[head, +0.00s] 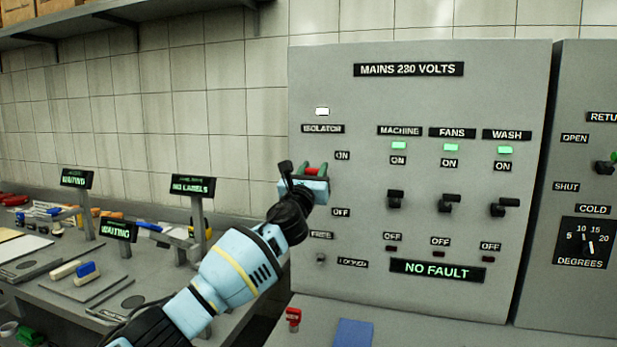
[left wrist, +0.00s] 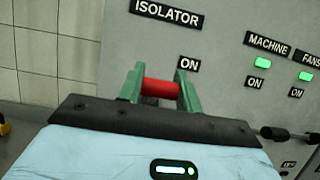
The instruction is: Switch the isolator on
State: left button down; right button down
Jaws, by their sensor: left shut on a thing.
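The grey panel marked MAINS 230 VOLTS (head: 500,285) fills the right of the head view. The isolator's red handle (head: 312,171) is near the panel's left edge, just below the level of the ON label (head: 342,155) and well above the OFF label (head: 341,212). My left gripper (head: 313,169) is shut on it. In the left wrist view the red handle (left wrist: 160,88) lies crosswise between the two green fingers. The isolator's lamp (head: 322,111) shows white. The rest of the isolator lever is hidden behind my gripper. My right gripper is not in view.
The machine switch (head: 395,201), fans switch (head: 447,203) and wash switch (head: 503,207) stand to the right, with green lamps above. A NO FAULT sign (head: 438,271) is below them. A red object (head: 293,318) and a blue sheet (head: 355,332) lie below the panel. A cluttered bench is left.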

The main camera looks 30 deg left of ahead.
pick_arm(q)
jog(key=shift+a+r, duration=0.1)
jog(key=shift+r, duration=0.4)
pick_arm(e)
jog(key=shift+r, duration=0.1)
pick_arm(q)
jog(key=c, duration=1.3)
grip_release()
jog(key=o, duration=0.3)
jog(key=shift+f, duration=0.15)
jog(key=shift+o, duration=0.2)
jog(key=shift+w+f, duration=0.1)
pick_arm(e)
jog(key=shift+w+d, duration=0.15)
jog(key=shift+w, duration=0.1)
pick_arm(q)
jog(key=shift+f, duration=0.1)
jog(key=v, duration=0.7)
jog(key=shift+s+p, duration=0.4)
jog(key=shift+p, duration=0.05)
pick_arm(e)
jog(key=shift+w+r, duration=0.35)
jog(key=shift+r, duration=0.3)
